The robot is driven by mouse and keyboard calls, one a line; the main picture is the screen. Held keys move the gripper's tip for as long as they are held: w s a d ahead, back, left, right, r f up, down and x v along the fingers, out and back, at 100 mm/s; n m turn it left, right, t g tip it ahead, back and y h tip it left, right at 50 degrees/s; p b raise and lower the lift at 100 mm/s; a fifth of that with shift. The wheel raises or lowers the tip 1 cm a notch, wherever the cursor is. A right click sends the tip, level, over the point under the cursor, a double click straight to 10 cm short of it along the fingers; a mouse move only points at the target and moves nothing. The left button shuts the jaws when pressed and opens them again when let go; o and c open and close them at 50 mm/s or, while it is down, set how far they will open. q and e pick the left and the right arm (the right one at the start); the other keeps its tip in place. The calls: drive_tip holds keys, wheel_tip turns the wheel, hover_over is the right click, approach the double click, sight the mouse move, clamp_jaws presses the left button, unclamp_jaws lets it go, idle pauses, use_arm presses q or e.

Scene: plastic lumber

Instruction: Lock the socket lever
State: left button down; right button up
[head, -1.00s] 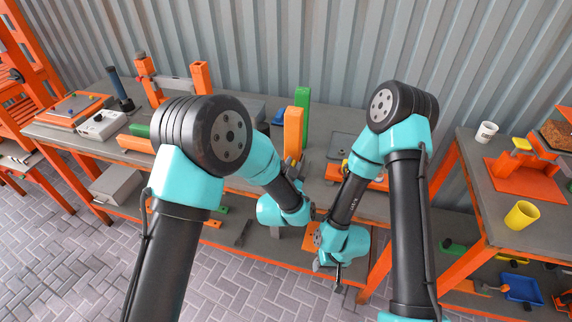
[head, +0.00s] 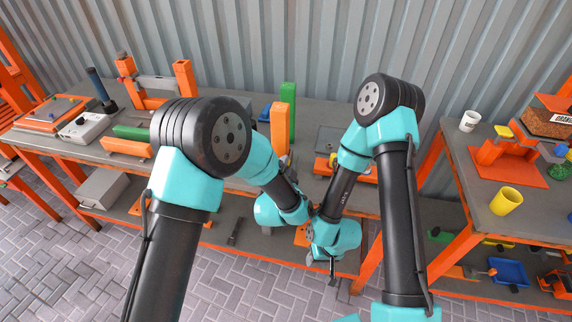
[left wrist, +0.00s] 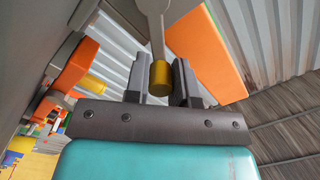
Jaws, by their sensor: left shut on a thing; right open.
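In the left wrist view, the grey lever (left wrist: 153,22) comes down from the top and ends in a gold cylindrical knob (left wrist: 160,77). My left gripper (left wrist: 158,88) is shut on this knob, one dark finger on each side. An orange upright panel (left wrist: 208,52) stands close behind the lever. In the head view my left wrist and forearm hide the lever and knob; the orange upright block (head: 278,128) and green post (head: 290,110) stand above them on the bench. My right gripper (head: 333,268) is open and points down in front of the bench edge, away from the lever.
The grey bench (head: 220,180) carries an orange clamp frame (head: 126,72), a white box (head: 85,128) and a green bar (head: 132,132) to the left. A side table at right holds a yellow cup (head: 506,201) and a white cup (head: 469,121). My two wrists are close together.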

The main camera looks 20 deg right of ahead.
use_arm(q)
drive_tip(key=shift+a+f, duration=0.1)
drive_tip(key=shift+a, duration=0.05)
drive_tip(key=c, duration=1)
unclamp_jaws()
drive_tip(key=v, duration=1.7)
drive_tip(key=shift+s, duration=0.2)
